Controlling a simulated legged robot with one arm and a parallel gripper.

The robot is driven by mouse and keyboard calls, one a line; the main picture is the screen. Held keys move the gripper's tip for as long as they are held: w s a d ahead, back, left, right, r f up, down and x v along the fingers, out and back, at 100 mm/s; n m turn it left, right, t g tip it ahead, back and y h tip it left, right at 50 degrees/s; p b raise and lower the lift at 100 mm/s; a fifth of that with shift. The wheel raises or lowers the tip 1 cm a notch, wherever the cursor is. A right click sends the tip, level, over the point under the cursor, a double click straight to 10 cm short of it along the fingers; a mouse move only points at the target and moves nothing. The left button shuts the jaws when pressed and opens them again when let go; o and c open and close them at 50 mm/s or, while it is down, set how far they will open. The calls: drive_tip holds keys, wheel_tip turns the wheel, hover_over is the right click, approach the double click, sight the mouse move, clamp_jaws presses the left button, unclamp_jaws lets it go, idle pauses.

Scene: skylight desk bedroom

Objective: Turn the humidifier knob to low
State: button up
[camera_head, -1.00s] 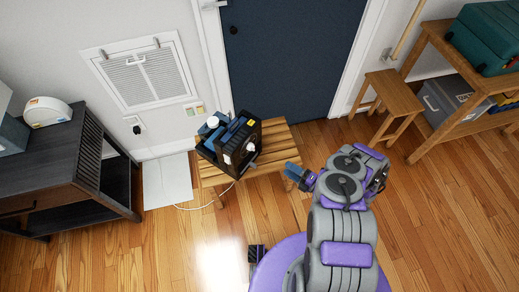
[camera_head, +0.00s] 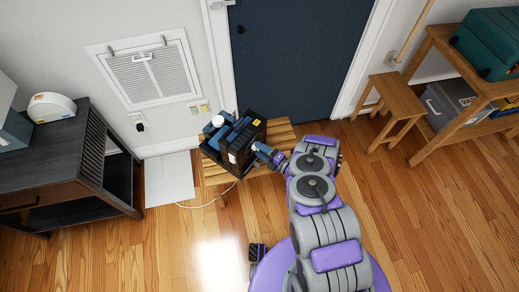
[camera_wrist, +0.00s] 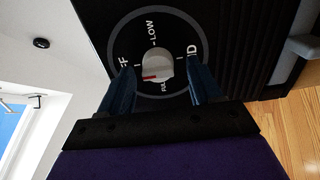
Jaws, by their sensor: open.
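The humidifier (camera_head: 232,150) is a dark box standing on a small slatted wooden bench. In the wrist view its black face carries a round dial (camera_wrist: 180,30) with a pale grey knob (camera_wrist: 158,66) at the centre. "LOW" is printed above the knob; partly hidden letters show at left, right and below. The knob's red mark lies at its lower left, near the lettering below. My gripper (camera_head: 262,150) is at the humidifier's front. In the wrist view its blue fingers (camera_wrist: 159,72) are open, one on each side of the knob; contact cannot be told.
The wooden bench (camera_head: 283,134) has bare slats right of the humidifier. A white cord (camera_head: 205,205) hangs to the floor. A dark cabinet (camera_head: 60,165) stands at left. A wooden stool (camera_head: 390,95) and shelf (camera_head: 480,95) stand at right. Open floor lies between.

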drive_tip(key=shift+w+a, duration=0.25)
drive_tip(key=shift+w, duration=0.05)
drive_tip(key=shift+d, duration=0.15)
drive_tip(key=shift+a, duration=0.2)
drive_tip(key=c, duration=0.6)
drive_tip(key=shift+s, duration=0.1)
drive_tip(key=c, duration=0.4)
